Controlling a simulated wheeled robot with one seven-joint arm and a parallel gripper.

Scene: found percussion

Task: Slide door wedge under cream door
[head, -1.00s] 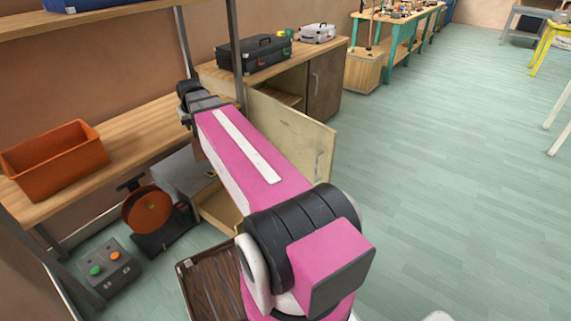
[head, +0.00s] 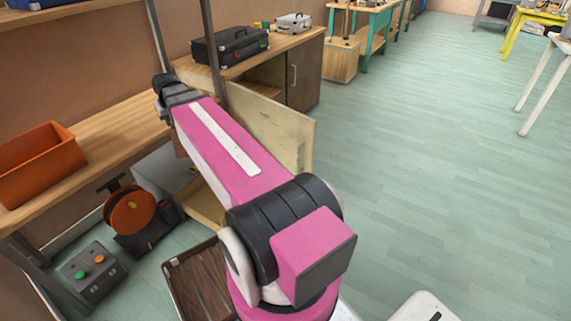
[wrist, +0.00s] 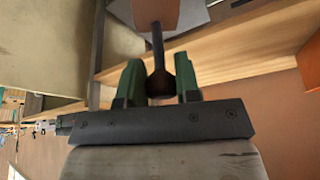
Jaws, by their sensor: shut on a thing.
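The cream door (head: 272,128) stands swung open from the low cabinet under the bench in the head view. In the wrist view a cream panel (wrist: 40,45), which looks like this door, fills the upper left. My gripper (wrist: 159,82) has green fingers closed around the dark knobbed stem of the door wedge (wrist: 157,14). The wedge's orange-brown body is at the top of the wrist view, partly cut off. In the head view my arm hides most of the gripper, and only a brown bit shows beneath it. I cannot see the door's lower edge clearly.
An orange bin (head: 40,165) sits on the wooden bench. Below are an orange reel (head: 130,210), a grey button box (head: 93,271) and a dark wooden crate (head: 200,283). A black case (head: 229,45) stands on the counter behind the door. The floor to the right is open.

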